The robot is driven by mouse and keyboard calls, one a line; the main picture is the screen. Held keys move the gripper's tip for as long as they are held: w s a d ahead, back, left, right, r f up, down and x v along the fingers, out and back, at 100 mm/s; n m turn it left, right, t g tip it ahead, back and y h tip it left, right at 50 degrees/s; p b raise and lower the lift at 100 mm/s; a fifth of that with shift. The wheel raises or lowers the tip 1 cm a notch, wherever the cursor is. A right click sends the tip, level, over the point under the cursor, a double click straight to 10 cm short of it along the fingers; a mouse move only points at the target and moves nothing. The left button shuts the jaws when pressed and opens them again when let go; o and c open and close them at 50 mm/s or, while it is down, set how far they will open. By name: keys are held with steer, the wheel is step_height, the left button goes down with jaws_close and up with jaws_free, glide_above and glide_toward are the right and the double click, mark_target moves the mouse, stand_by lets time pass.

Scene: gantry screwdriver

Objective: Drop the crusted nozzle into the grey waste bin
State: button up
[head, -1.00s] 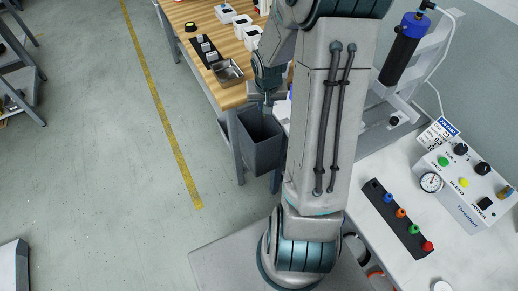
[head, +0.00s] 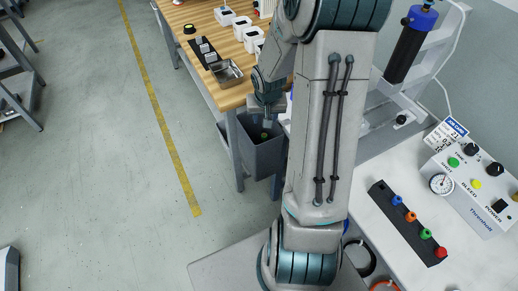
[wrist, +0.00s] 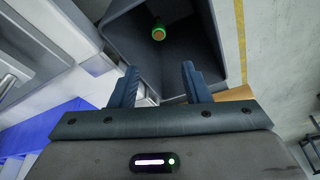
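The crusted nozzle (wrist: 158,33), green with a brownish-orange end, shows inside the grey waste bin (wrist: 232,40) in the wrist view. It is apart from my fingers. Whether it rests on the bin floor or is still falling, I cannot tell. In the head view a small green spot of the nozzle (head: 264,136) shows in the mouth of the bin (head: 262,160). My gripper (wrist: 158,86) is open and empty, with its two dark blue fingers spread over the bin. In the head view my gripper (head: 267,120) points down just above the bin; its fingertips are hard to make out.
The wooden bench (head: 232,98) stands beside the bin, with a metal tray (head: 226,72) near its edge. A white table at right holds a rack of coloured nozzles (head: 408,222) and a control box (head: 478,185).

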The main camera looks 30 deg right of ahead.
steer(key=p+v, duration=0.3)
steer(key=v, duration=1)
steer(key=shift+s+r, duration=0.2)
steer(key=shift+r, duration=0.15)
steer(key=shift+a, duration=0.15)
steer(key=s+a+r+n+y+p, duration=0.1)
steer(key=s+a+r+n+p, duration=0.2)
steer(key=s+a+r, duration=0.8)
steer(key=s+a+p, duration=0.1)
steer(key=s+p, duration=0.1)
steer(key=s, duration=0.1)
steer(key=shift+s+r+n, duration=0.25)
steer(key=shift+r+n, duration=0.15)
